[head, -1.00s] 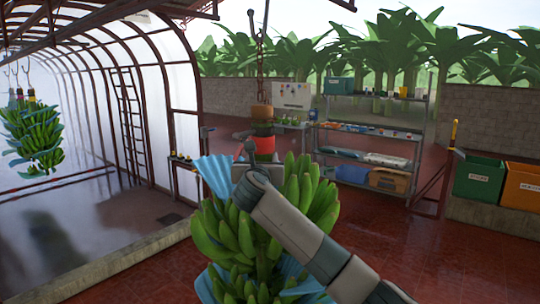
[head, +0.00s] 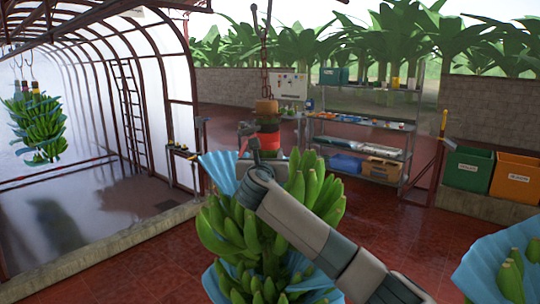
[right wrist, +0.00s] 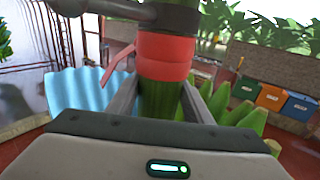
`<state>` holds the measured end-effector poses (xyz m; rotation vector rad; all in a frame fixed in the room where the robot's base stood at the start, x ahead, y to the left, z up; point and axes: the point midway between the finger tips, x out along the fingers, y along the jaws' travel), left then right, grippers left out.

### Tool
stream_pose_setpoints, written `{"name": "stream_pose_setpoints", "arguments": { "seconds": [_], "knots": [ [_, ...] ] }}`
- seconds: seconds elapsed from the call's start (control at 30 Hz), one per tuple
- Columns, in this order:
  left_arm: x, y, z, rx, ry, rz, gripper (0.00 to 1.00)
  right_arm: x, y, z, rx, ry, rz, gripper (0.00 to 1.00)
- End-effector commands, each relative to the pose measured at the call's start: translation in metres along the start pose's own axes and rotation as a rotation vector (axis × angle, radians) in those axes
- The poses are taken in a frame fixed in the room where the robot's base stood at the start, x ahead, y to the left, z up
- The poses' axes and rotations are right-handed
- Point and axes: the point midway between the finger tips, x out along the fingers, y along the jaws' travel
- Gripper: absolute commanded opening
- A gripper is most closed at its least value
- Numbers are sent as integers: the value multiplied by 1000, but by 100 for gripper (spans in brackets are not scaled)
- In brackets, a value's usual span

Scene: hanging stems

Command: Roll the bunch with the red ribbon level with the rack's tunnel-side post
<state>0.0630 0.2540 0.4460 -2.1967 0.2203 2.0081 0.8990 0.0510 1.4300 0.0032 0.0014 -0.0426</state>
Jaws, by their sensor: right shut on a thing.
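The bunch with the red ribbon (head: 266,141) hangs upright, with green bananas (head: 232,232) and blue sheeting around it. The red ribbon, with a loose tail, also shows in the right wrist view (right wrist: 163,57). My right gripper (head: 258,165) is at the stem just below the ribbon. In the right wrist view its fingers (right wrist: 157,103) are shut on the green stem, one on each side. The rack (head: 362,143) stands behind to the right. Its tunnel-side post (head: 308,140) shows a little right of the stem. My left gripper is not in view.
Another bunch in blue sheeting (head: 508,275) is close at the lower right. One more bunch (head: 38,128) hangs at the left by the tunnel. Green (head: 468,168) and orange (head: 515,178) bins stand at the right. Red floor lies clear before the rack.

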Motion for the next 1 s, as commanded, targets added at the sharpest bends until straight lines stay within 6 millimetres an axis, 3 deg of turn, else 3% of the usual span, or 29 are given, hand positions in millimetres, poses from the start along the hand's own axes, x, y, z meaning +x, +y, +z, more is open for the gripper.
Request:
{"name": "stream_pose_setpoints", "arguments": {
  "seconds": [0.23,0.27,0.33,0.77,1.0],
  "knots": [
    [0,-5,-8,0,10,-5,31,-1,2,6,2,-9,6,5],
    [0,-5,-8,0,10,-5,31,-1,2,6,2,-8,6,48],
    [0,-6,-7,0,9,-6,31,-1,2,5,1,-8,5,63],
    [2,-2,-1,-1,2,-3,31,-3,2,2,0,-4,4,63],
    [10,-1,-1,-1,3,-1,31,-18,2,0,0,-5,5,63]
  ]
}}
